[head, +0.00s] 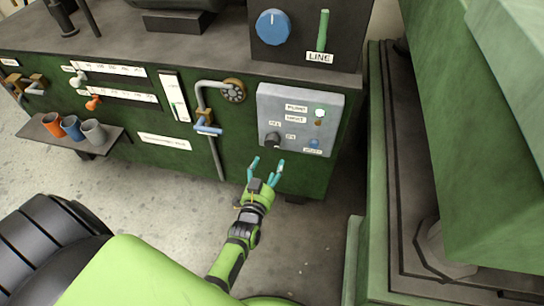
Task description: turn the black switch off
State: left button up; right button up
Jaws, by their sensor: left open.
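The black switch (272,140) is a small round knob at the lower left of a grey control panel (327,107) on the front of the green machine. Small labels sit above it and to its right; their lettering is too small to read surely. My left gripper (266,164) has teal fingertips and is open and empty. It is just below the switch in the picture, with its fingers pointing up toward the panel. A gap shows between the fingertips and the switch, but I cannot tell the depth between them. My right gripper is not in view.
A large green machine body (480,120) stands close on the right.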

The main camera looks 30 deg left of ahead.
aim_at(271, 146)
pick_arm(q)
jog(key=shift+w+a+r+t+y+b, duration=0.15)
jog(key=shift+w+a+r+t+y, duration=0.1)
jog(key=shift+w+a+r, duration=0.25)
jog(key=shift+w+a+r+t+y+b, duration=0.15)
jog(key=shift+w+a+r+y, duration=0.1)
jog(key=shift+w+r, duration=0.35)
jog(key=b+x, duration=0.1)
jog(key=x, duration=0.4)
jog(key=shift+w+a, duration=0.1)
jog(key=shift+w, duration=0.25)
jog(key=c, duration=1.2)
